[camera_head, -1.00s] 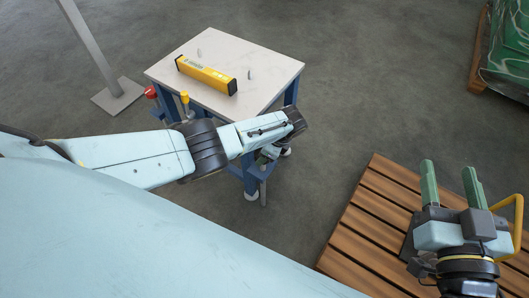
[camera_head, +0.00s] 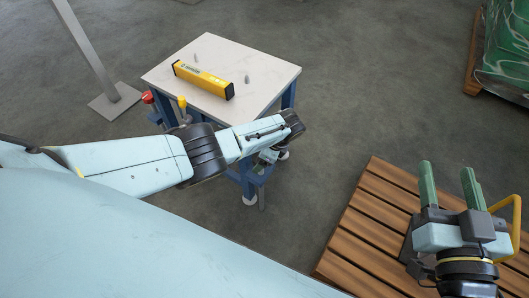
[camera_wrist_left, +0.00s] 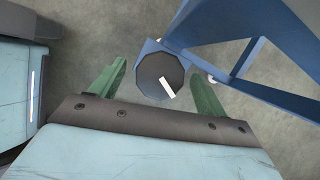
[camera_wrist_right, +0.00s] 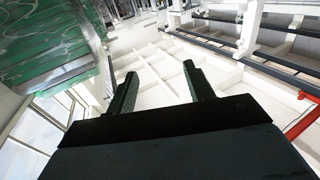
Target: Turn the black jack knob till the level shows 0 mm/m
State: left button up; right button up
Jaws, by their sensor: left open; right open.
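The black jack knob (camera_wrist_left: 160,77) is a many-sided disc with a white mark, seen in the left wrist view against a blue frame. My left gripper (camera_wrist_left: 158,71) is open, its green fingers on either side of the knob; I cannot tell whether they touch it. In the head view my left arm hides the knob. The yellow level (camera_head: 204,80) lies on the pale tabletop (camera_head: 262,62) of the blue-legged table; its reading is too small to make out. My right gripper (camera_head: 448,171) is open and empty, over the wooden pallet; its fingers show in the right wrist view.
A red knob (camera_head: 147,97) and a yellow knob (camera_head: 182,102) sit at the table's left side. Two small grey pegs stand on the tabletop. A slatted wooden pallet (camera_head: 365,222) lies at the right. A green wrapped load (camera_head: 505,60) stands at the upper right. Grey floor is free between.

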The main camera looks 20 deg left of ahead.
pick_arm(q)
jog(key=shift+d+r, duration=0.15)
jog(key=shift+r, duration=0.15)
jog(key=p+v, duration=0.2)
jog(key=v, duration=0.1)
jog(key=shift+d+r+p, duration=0.1)
jog(key=shift+r+p, duration=0.15)
jog(key=shift+p, duration=0.1)
jog(key=p+v, duration=0.5)
jog(key=v, duration=0.4)
pick_arm(e)
jog(key=s+d+f+g+h, duration=0.1)
jog(key=s+d+f+g, duration=0.2)
jog(key=f, duration=0.4)
jog(key=s+d+f+g+h, duration=0.2)
jog(key=s+d+f+g, duration=0.1)
jog(key=s+f+g, duration=0.2)
jog(key=s+d+f+g+h, duration=0.2)
jog(key=f+g, duration=0.4)
jog(key=f, duration=0.4)
jog(key=shift+s+d+m+g, duration=0.4)
jog(key=shift+s+d, duration=0.1)
jog(key=shift+s, duration=0.7)
pick_arm(q)
jog(key=shift+d, duration=0.1)
